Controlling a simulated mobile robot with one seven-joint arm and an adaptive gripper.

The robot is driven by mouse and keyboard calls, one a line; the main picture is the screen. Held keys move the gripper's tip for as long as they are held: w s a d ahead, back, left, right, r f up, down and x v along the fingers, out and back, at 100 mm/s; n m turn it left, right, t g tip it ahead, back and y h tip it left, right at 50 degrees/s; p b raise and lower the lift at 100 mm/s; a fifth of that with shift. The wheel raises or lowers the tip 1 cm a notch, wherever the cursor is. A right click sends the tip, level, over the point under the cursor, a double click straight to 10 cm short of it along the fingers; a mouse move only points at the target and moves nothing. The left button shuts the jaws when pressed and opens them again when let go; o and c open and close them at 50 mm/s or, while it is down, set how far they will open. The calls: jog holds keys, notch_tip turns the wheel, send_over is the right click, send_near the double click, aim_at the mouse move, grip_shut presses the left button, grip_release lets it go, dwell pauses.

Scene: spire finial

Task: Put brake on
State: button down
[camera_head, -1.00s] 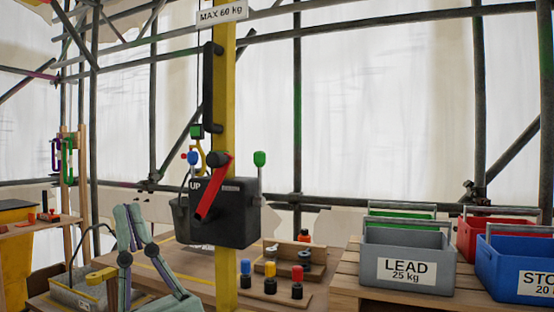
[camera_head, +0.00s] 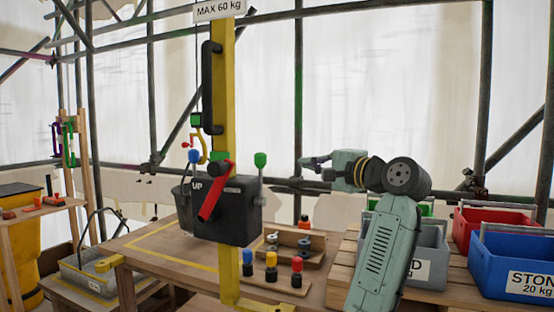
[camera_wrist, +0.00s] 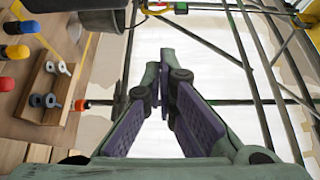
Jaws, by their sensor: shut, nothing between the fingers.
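The black winch box (camera_head: 238,222) is on the yellow post (camera_head: 229,100), with "UP" marked on its face. A red lever (camera_head: 214,191) slants down and left across it. A blue-knobbed lever (camera_head: 193,157) stands at its left and a green-knobbed lever (camera_head: 260,160) stands upright at its right. No brake label is readable. My gripper (camera_head: 310,162) is right of the green knob in the head view, apart from it in the picture, and points left. Its fingers are shut and empty in the wrist view (camera_wrist: 164,75).
Grey, red (camera_head: 492,222) and blue (camera_head: 515,262) weight crates stand on the right pallet; my arm partly covers the grey one (camera_head: 432,245). A wooden block with eyebolts (camera_head: 290,247) and several coloured pegs are on the bench. Scaffold poles (camera_head: 298,90) stand behind.

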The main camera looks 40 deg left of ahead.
aim_at(261, 178)
jog(key=shift+a, duration=0.1)
jog(key=s+a+p, duration=0.1)
jog(key=a+p, duration=0.3)
jog(key=a, duration=0.5)
jog(key=shift+p, duration=0.4)
jog(key=shift+s+a, duration=0.1)
jog(key=shift+s, duration=0.05)
